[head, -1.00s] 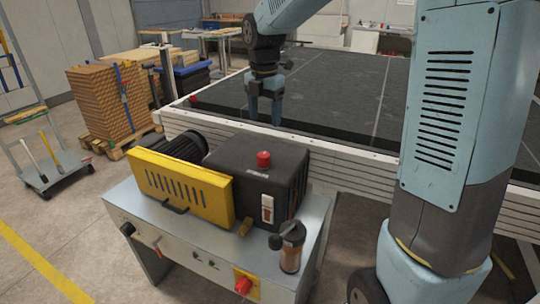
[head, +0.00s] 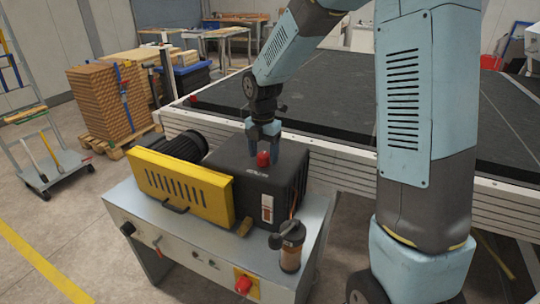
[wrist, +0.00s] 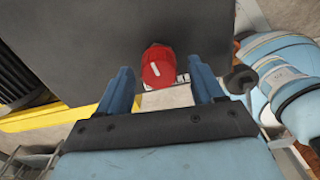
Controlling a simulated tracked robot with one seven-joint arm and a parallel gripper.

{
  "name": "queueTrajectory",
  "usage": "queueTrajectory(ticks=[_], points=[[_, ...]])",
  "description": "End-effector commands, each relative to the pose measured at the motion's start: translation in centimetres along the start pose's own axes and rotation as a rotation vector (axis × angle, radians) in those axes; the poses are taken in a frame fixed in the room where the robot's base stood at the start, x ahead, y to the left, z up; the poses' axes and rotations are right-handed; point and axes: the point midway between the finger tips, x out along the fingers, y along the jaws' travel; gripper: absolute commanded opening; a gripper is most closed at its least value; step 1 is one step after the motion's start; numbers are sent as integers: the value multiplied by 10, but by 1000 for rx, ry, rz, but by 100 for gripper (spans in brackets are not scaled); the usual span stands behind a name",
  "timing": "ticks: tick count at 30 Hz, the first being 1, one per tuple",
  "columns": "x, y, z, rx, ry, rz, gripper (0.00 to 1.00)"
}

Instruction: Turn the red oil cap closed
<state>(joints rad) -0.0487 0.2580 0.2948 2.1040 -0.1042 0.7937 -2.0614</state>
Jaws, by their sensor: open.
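The red oil cap (head: 263,159) stands on top of the black pump housing (head: 287,181). In the wrist view the red cap (wrist: 158,67) shows a white mark on its face and lies between and slightly beyond my two blue fingertips. My gripper (head: 264,150) is open, pointing down just above and behind the cap in the head view. In the wrist view my gripper (wrist: 160,80) has a finger on each side of the cap, with a visible gap to each. I cannot tell how far above the housing the fingertips are.
A yellow guard (head: 180,187) and a black motor (head: 184,146) sit left of the housing. A brown filter bottle (head: 290,250) stands at the cart's front right. A red switch (head: 243,284) is on the cart front. The dark conveyor table (head: 335,110) lies behind.

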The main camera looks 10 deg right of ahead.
Motion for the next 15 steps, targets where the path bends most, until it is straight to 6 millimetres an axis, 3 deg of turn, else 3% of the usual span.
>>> queueTrajectory(ticks=[6,15], points=[[12,0,0,0,0,0,67],[13,0,0,1,0,1,65]])
